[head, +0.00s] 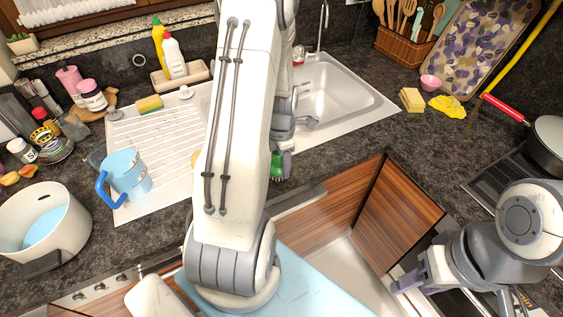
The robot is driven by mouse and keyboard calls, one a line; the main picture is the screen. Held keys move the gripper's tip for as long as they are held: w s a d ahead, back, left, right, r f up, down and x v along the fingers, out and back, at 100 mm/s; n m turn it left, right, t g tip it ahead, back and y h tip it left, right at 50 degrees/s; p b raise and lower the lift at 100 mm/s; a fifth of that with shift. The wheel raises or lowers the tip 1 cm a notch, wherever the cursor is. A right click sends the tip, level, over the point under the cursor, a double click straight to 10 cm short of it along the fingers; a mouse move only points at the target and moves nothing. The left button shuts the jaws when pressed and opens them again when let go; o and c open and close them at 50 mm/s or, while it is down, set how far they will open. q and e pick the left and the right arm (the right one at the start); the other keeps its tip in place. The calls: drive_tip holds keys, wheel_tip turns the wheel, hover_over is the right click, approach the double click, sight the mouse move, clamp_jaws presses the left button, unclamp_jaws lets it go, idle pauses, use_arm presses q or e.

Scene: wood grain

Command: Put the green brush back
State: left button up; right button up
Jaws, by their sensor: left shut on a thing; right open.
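A small part of the green brush (277,167) shows near the middle of the head view, at the counter's front edge by the sink. My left gripper (284,158) is shut on it. My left arm hides much of this gripper and of the brush. My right gripper (405,284) is open and empty at the lower right, in front of the open cabinet.
The sink (345,95) lies behind the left gripper, with a white drainboard (165,150) to its left. A blue pitcher (128,175) and a white pot (45,230) stand at left. A wooden cabinet door (403,210) stands open below the counter. Yellow sponges (411,100) lie right of the sink.

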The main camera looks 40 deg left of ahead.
use_arm(q)
drive_tip(key=shift+f, duration=0.1)
drive_tip(key=o, duration=1.5)
